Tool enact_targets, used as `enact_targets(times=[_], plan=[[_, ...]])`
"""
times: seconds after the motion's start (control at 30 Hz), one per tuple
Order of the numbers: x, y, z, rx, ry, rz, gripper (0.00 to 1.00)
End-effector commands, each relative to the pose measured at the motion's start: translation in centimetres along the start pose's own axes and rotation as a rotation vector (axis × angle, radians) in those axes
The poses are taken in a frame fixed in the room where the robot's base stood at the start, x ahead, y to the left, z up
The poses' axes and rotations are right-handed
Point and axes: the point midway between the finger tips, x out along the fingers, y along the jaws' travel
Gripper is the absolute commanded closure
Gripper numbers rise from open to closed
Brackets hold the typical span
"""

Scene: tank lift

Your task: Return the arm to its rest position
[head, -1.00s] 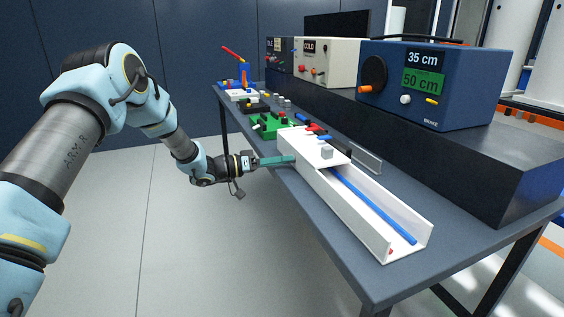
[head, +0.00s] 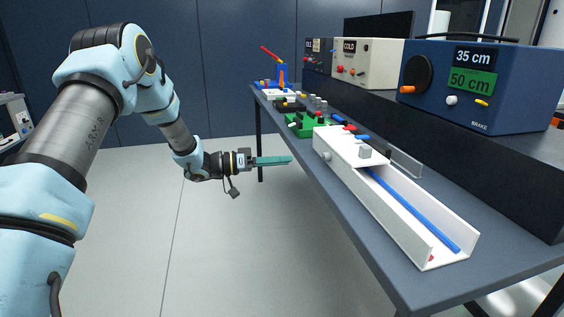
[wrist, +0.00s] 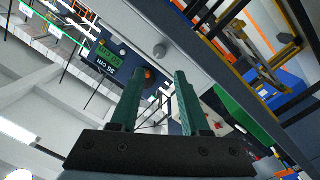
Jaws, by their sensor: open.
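My gripper (head: 290,160) is at the end of my blue and grey arm, out over the floor to the left of the table in the head view. Its green fingers point right, toward the table, with a gap between them and the table edge. In the wrist view the two green fingers of my gripper (wrist: 155,95) stand apart with nothing held between them. The fingers overlap in the head view, so the opening shows only in the wrist view.
The dark table (head: 330,203) carries a white channel (head: 395,207) with a blue rod (head: 415,212), a green block (head: 305,124), and a blue brake box (head: 478,85) on a raised black shelf. Floor left of the table is clear. Another bench edge shows far left.

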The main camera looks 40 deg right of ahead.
Motion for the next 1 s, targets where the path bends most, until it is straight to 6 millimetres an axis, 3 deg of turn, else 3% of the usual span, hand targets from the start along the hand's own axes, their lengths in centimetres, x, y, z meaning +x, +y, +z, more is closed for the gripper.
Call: enact_targets(times=[0.3, 0.37, 0.47, 0.57, 0.6, 0.73, 0.87, 1.0], plan=[[-0.2, -0.2, -0.3, 0.007, 0.004, -0.021, 0.54], [-0.9, -0.7, -1.1, 0.023, 0.014, -0.073, 0.54], [-3.8, -2.4, -3.6, 0.074, 0.042, -0.265, 0.54], [-9.4, -4.4, -6.3, 0.121, 0.057, -0.557, 0.54], [-12.2, -4.8, -7.1, 0.129, 0.055, -0.68, 0.54], [-21.7, -4.7, -7.3, 0.096, 0.007, -1.04, 0.54], [-30.4, -1.8, -5.2, -0.013, -0.075, -1.329, 0.54], [-37.7, 3.9, -0.8, -0.205, -0.182, -1.553, 0.54]])
